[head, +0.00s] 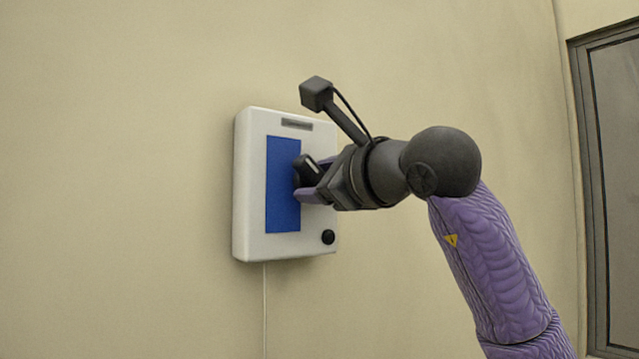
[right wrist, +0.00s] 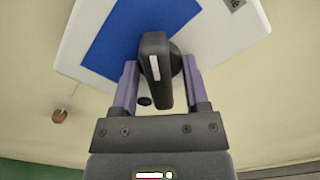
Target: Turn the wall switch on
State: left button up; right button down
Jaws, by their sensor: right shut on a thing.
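The wall switch (head: 250,235) is a white box on the wall with a blue panel (head: 281,210) on its front. Its black handle (head: 303,172) sticks out at the panel's right edge. The handle also shows in the right wrist view (right wrist: 155,72), with a pale stripe along it. My right gripper (head: 307,178) comes from the right and is shut on the handle, one purple finger on each side of it. The fingers partly hide the handle in the head view. My left gripper is in neither view.
A round black knob (head: 328,237) sits low on the box's right side. A thin cord (head: 264,310) hangs below the box. A dark-framed door or window (head: 592,200) is at the far right. The wall left of the box is bare.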

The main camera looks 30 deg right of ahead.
jog(key=m, duration=0.5)
jog(key=shift+f+b, duration=0.1)
jog(key=shift+b, duration=0.3)
jog(key=shift+m+b, duration=0.35)
jog(key=shift+m, duration=2.05)
jog(key=shift+c, duration=2.4)
grip_release()
jog(key=shift+s, duration=0.25)
jog(key=s+b, duration=0.3)
jog(key=s, duration=0.6)
jog(key=shift+s+d, duration=0.15)
jog(key=shift+d, duration=0.25)
